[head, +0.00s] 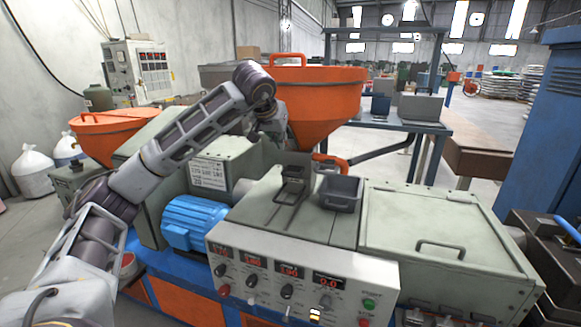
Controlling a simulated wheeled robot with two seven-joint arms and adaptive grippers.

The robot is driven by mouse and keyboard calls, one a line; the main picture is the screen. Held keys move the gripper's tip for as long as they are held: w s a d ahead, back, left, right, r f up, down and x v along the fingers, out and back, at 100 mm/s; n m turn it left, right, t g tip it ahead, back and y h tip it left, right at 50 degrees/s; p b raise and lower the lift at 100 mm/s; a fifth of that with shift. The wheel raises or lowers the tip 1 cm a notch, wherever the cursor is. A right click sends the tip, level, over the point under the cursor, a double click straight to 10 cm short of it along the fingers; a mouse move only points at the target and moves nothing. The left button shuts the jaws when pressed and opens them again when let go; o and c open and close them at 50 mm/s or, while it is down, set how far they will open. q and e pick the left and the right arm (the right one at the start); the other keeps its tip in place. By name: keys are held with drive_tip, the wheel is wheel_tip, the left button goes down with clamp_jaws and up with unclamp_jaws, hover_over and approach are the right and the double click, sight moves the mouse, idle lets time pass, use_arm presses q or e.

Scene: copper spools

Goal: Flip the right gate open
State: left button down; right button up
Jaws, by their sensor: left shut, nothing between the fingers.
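A grey hinged cover with a bar handle (440,248) lies flat and closed on the right part of the machine top. A small dark metal bracket (290,183) stands on the middle of the top, with two thin rails running forward from it. I cannot tell for certain which of these is the right gate. My left arm reaches in from the left and bends down in front of the orange hopper. My left gripper (276,135) is shut and empty, small and partly hidden behind the forearm, above and behind the bracket. My right gripper is not in view.
A small open grey bin (341,192) sits right of the bracket. The large orange hopper (318,95) rises behind. A control panel (300,285) with red displays faces front. A blue motor (193,222) is at left, and a blue cabinet (545,130) stands at right.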

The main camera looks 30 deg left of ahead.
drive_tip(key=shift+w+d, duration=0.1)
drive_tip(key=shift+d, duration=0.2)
use_arm(q)
drive_tip(key=shift+w+f, duration=0.1)
approach(296, 170)
drive_tip(key=x, duration=0.4)
drive_tip(key=shift+w+a+f, duration=0.1)
drive_tip(key=shift+x, duration=0.85)
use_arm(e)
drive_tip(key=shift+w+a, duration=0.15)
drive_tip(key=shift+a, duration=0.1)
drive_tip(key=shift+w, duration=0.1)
